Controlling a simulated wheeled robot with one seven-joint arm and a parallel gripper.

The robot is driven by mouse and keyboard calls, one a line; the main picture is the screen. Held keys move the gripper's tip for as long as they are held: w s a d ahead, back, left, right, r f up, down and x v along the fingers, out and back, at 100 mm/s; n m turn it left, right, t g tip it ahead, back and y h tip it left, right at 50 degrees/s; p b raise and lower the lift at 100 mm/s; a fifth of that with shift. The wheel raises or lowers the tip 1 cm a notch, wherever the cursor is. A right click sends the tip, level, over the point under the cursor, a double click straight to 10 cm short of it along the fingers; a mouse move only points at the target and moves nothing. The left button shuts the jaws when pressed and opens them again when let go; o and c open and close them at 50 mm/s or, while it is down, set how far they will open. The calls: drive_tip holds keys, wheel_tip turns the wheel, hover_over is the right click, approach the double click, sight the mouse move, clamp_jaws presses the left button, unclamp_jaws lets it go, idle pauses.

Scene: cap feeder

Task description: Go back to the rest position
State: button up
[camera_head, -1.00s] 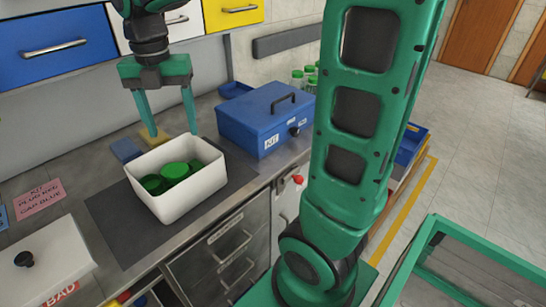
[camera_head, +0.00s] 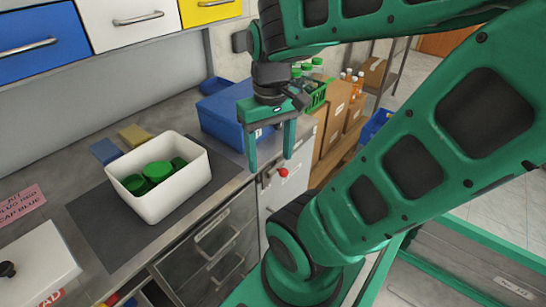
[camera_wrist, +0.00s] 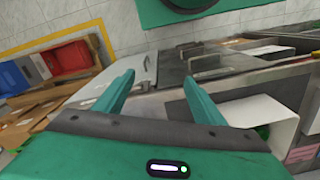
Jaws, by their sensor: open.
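My gripper (camera_head: 269,158) hangs with its two green fingers pointing down, in front of the blue kit box and by the counter's front edge. The fingers are apart with nothing between them. In the wrist view my gripper (camera_wrist: 160,95) also shows both fingers spread and empty. My green arm folds across the right half of the head view.
A white bin (camera_head: 172,198) with several green caps (camera_head: 157,171) stands on a dark mat (camera_head: 103,236). The blue box (camera_head: 220,112) is partly hidden by my gripper. Yellow (camera_head: 134,135) and blue (camera_head: 105,151) pads lie behind the bin. A white-lidded box (camera_head: 35,262) stands at left.

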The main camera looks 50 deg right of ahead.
drive_tip(key=shift+s+d+f+m, duration=0.2)
drive_tip(key=shift+s+m, duration=0.2)
drive_tip(key=shift+m, duration=0.15)
drive_tip(key=shift+s+d+f+m, duration=0.1)
drive_tip(key=shift+s+f+m, duration=0.1)
drive_tip(key=shift+s+m, duration=0.3)
drive_tip(key=shift+w, duration=0.15)
drive_tip(key=shift+w+f, duration=0.25)
drive_tip(key=shift+w, duration=0.35)
drive_tip(key=shift+c, duration=0.3)
